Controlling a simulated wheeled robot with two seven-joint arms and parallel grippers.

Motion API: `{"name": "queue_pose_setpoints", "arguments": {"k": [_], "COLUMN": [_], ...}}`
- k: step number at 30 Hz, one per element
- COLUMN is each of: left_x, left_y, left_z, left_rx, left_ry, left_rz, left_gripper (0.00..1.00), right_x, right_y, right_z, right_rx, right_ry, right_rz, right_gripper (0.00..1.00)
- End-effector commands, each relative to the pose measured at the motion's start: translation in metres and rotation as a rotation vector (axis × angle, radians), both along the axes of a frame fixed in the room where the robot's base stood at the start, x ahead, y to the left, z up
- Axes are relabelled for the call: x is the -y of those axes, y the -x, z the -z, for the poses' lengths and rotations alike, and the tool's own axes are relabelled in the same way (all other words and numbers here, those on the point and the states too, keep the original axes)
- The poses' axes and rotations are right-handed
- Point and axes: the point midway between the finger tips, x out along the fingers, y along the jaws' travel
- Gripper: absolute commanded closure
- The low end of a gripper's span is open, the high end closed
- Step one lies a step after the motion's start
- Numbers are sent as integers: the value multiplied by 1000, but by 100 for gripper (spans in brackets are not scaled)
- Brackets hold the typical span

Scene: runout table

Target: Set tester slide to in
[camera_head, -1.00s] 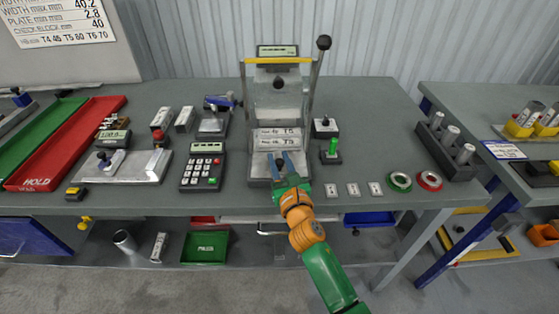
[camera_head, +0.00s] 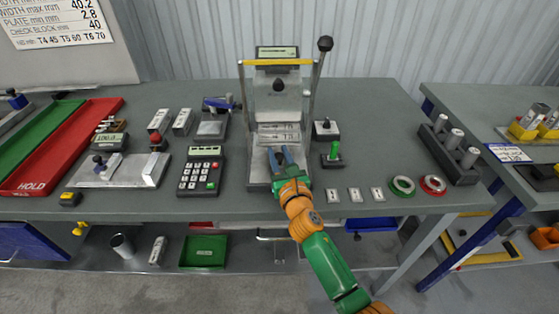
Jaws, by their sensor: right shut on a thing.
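The tester (camera_head: 278,88) stands upright at the back middle of the table, with a display on top, a yellow crossbar and a black-knobbed lever on its right side. Its slide (camera_head: 279,132), a pale block with small labels, sits low on the tester's base, beneath the head. My right gripper (camera_head: 282,157) reaches in from the front over the base. Its blue-grey fingers are shut at the front of the slide; the exact part gripped is hidden by the fingers. My left gripper is not in view.
A keypad box (camera_head: 201,171) stands left of the tester. A green-handled switch (camera_head: 333,155) and a black-knobbed box (camera_head: 325,129) stand close on its right. Small plates and two tape rings (camera_head: 402,186) lie front right.

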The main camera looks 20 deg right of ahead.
Motion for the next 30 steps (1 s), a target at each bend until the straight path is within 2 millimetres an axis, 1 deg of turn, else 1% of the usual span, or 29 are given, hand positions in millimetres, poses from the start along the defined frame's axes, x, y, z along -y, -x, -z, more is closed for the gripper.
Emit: {"name": "queue_pose_setpoints", "arguments": {"k": [3,11,12,14,15,23,26,30], "left_x": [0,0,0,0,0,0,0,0], "left_y": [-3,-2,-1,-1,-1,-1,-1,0], "left_z": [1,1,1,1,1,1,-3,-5], "left_rx": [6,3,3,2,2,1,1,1], "left_ry": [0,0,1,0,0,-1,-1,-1], "left_rz": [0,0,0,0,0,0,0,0], "left_gripper": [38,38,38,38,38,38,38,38], "right_x": [2,2,2,2,2,2,1,0], "right_y": [-4,-5,-5,-5,-5,-3,10,41], "right_z": [1,-1,-1,-1,-1,0,0,0], "right_rx": [-1,1,1,1,1,-1,-2,-2], "right_ry": [0,-1,-1,-1,-1,-1,1,2], "right_rz": [1,2,2,2,2,2,2,1], "right_gripper": [100,100,58,42,38,38,38,38]}}
